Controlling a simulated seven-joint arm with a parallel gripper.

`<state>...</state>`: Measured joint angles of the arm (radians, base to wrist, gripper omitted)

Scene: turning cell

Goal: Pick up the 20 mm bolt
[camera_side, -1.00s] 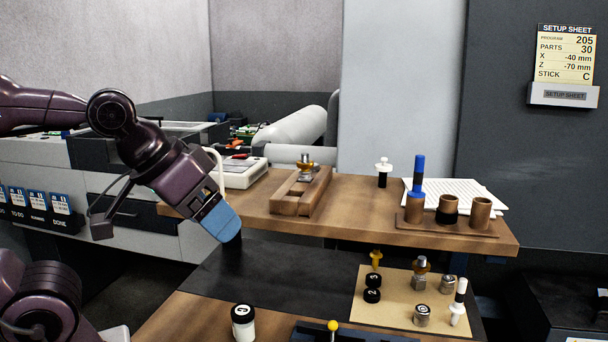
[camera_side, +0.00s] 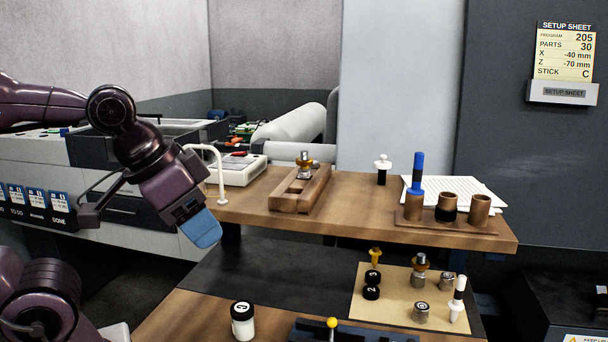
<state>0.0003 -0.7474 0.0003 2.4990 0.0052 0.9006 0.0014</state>
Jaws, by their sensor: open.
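My gripper (camera_side: 203,230) is open and empty at the left, hanging in front of the left end of the raised wooden shelf. No size marking is readable, so I cannot tell which piece is the 20 mm bolt. A metal piece with a brass collar (camera_side: 419,265) stands upright on the tan mat (camera_side: 390,312). A similar piece (camera_side: 304,164) stands at the far end of the slotted wooden block (camera_side: 283,201). Both are well to the right of my gripper.
A white jar marked C (camera_side: 243,322) stands in front. Wooden cups (camera_side: 479,208) stand on the shelf (camera_side: 350,219). A white curved post (camera_side: 219,172) rises beside my gripper.

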